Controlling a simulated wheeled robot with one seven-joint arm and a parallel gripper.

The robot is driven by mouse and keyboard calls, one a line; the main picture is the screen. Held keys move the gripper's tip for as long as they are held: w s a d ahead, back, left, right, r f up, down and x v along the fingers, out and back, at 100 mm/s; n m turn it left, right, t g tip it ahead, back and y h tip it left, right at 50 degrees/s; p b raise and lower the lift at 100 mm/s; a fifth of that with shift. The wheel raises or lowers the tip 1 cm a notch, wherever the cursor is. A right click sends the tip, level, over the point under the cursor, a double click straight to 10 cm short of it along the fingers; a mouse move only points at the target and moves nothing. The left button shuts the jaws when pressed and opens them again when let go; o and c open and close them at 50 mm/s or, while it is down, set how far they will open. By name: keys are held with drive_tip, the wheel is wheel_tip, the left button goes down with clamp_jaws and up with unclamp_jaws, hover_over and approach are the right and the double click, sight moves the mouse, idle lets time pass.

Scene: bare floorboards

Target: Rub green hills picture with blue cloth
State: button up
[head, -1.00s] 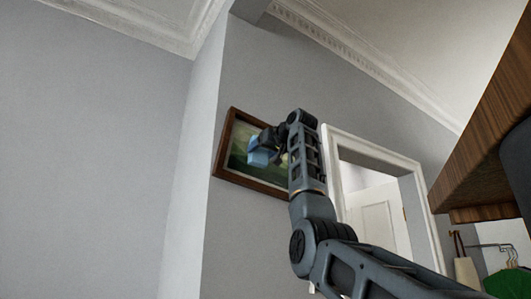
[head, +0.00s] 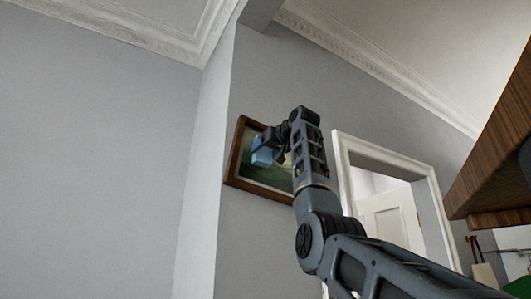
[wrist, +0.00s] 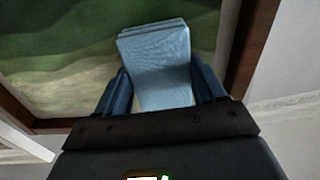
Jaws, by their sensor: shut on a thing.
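The green hills picture (head: 252,169) hangs on the grey wall in a brown wooden frame, and my arm hides its right part in the head view. In the wrist view the green painted surface (wrist: 60,60) fills the upper left behind the cloth. The blue cloth (wrist: 158,62) is a folded light-blue pad. It also shows in the head view (head: 262,157), in front of the picture. My gripper (wrist: 163,92) is shut on the cloth, with a dark blue finger on each side. I cannot tell whether the cloth touches the picture.
A white door frame (head: 344,175) with an open doorway stands to the right of the picture. A brown wooden edge (head: 497,165) juts in at the upper right. Hanging items on a rail show at the lower right. The wall left of the picture is bare.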

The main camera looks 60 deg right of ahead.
drive_tip(key=shift+s+d+f, duration=0.45)
drive_tip(key=shift+s+d, duration=0.7)
drive_tip(key=shift+d, duration=0.75)
drive_tip(key=shift+s+d+f, duration=0.4)
drive_tip(key=shift+s+d, duration=0.75)
drive_tip(key=shift+d, duration=0.75)
drive_tip(key=shift+s+d+f, duration=0.45)
drive_tip(key=shift+s+d, duration=0.7)
drive_tip(key=shift+d, duration=0.75)
drive_tip(key=b, duration=0.3)
approach(291, 168)
drive_tip(key=shift+s, duration=0.1)
drive_tip(key=shift+b+v, duration=0.7)
drive_tip(key=shift+v, duration=0.75)
